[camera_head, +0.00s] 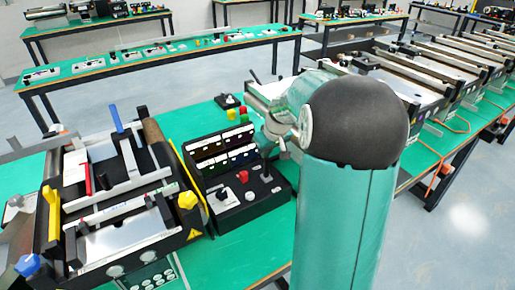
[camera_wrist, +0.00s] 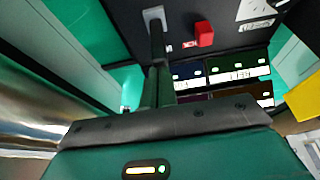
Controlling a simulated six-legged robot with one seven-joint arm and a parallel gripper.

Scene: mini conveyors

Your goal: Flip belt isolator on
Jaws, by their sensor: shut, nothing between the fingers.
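A black control box (camera_head: 240,213) stands on the green table, with an upright panel of label windows at its back. Its top carries a black lever (camera_head: 266,173), a red button (camera_head: 243,177), and a grey rotary switch (camera_head: 222,194). I cannot read which control is the belt isolator. My gripper (camera_head: 270,150) is just above the lever side of the box, partly hidden behind my arm. In the wrist view my gripper (camera_wrist: 157,72) is shut and empty, its fingers in line with the lever (camera_wrist: 155,25); contact cannot be told. The red button (camera_wrist: 204,34) is beside it.
A mini conveyor (camera_head: 120,190) with yellow and blue knobs stands close to the left of the box. More conveyors (camera_head: 440,70) line the right-hand table.

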